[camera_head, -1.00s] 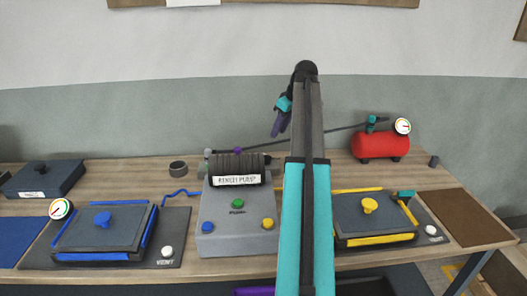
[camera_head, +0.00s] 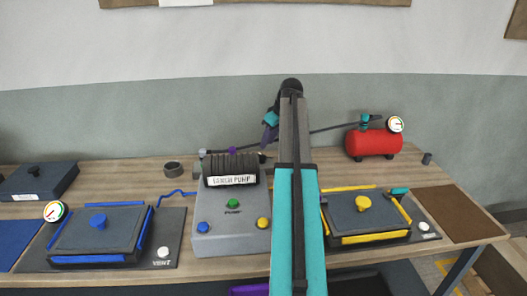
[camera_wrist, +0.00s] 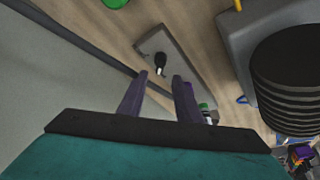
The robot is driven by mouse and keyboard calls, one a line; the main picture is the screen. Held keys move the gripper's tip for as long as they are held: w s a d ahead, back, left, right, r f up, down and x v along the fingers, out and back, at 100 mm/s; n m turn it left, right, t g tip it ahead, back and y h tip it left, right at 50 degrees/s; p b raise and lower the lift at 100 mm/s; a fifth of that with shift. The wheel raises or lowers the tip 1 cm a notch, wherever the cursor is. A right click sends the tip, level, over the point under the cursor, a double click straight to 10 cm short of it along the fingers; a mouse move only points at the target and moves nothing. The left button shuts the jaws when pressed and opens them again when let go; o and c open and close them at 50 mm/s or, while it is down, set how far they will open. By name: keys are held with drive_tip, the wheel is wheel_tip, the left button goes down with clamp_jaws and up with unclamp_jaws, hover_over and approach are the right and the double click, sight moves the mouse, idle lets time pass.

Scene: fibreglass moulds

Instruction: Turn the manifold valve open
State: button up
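My gripper (camera_head: 270,132) hangs beyond the bench pump, its purple fingers pointing down. In the wrist view my gripper (camera_wrist: 162,76) has its two fingers apart with nothing between them. Just past the fingertips lies a grey plate (camera_wrist: 182,38) with a small black lever or knob (camera_wrist: 160,64) on it. This may be the manifold valve, but no label shows. The fingers look apart from it. In the head view my arm hides most of that area. The bench pump (camera_head: 232,226) stands left of my arm with blue, green and yellow buttons.
The pump's ribbed black cylinder (camera_wrist: 295,80) is close on the right in the wrist view. A red tank (camera_head: 373,142) with a gauge stands at the right. Blue-edged (camera_head: 98,228) and yellow-edged (camera_head: 364,214) moulds flank the pump. A dark hose (camera_head: 330,128) runs to the tank.

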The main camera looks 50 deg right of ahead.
sight(262, 155)
drive_tip(key=shift+p+x, duration=0.5)
drive_tip(key=shift+x, duration=3.05)
